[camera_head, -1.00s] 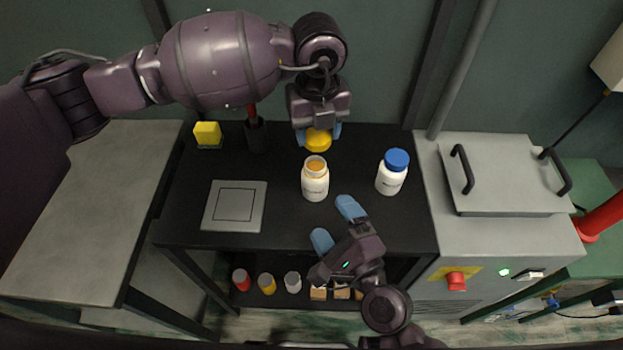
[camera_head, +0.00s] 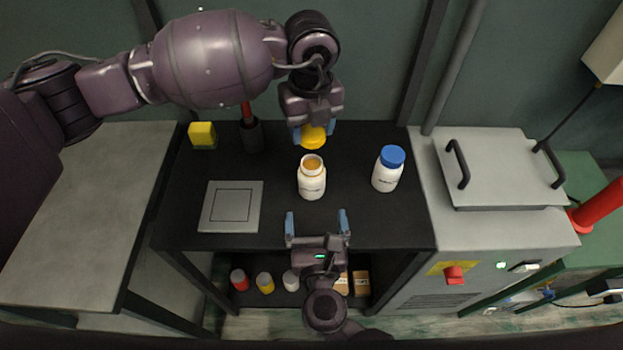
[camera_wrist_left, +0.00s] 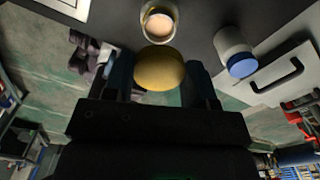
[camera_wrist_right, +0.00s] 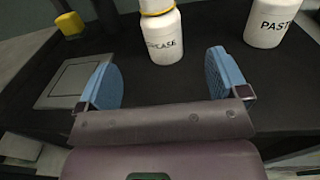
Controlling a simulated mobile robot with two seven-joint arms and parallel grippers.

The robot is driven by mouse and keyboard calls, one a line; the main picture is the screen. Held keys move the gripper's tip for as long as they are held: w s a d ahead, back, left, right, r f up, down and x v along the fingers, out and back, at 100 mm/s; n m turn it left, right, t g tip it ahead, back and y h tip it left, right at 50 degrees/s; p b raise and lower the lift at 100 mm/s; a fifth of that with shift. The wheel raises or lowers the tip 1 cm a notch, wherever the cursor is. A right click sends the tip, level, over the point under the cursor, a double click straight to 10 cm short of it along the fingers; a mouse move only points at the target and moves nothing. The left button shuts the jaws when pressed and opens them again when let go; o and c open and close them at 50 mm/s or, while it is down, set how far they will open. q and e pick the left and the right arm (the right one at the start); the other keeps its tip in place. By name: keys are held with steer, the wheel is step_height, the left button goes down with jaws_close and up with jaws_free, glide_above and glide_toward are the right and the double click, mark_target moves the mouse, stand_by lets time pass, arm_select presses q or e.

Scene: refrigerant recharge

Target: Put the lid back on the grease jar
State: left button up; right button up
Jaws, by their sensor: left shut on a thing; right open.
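The grease jar (camera_head: 312,182) is a white bottle standing upright and open on the black table, orange-brown inside. Its label shows in the right wrist view (camera_wrist_right: 164,44). The yellow lid (camera_head: 313,137) is in my left gripper (camera_head: 313,134), which is shut on it behind the jar in the head view. In the left wrist view the lid (camera_wrist_left: 159,70) sits between the fingers, close to the jar mouth (camera_wrist_left: 158,22); I cannot tell the height gap. My right gripper (camera_head: 318,228) is open and empty in front of the jar, fingers pointing at it and apart from it.
A white paste jar with a blue lid (camera_head: 388,169) stands to the right. A grey square plate (camera_head: 231,206) lies to the left. A yellow block (camera_head: 202,134) and a dark holder (camera_head: 251,135) stand at the back left. Several small containers sit on the shelf below.

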steer(key=w, duration=1.2)
steer(key=shift+a, duration=0.4)
steer(key=c, duration=1.3)
arm_select(q)
glide_above(311, 165)
steer(key=shift+f, duration=2.5)
arm_select(e)
steer(key=shift+c, duration=0.2)
arm_select(q)
steer(key=shift+f, duration=0.1)
steer(key=shift+f, duration=0.8)
steer(key=shift+f, duration=0.55)
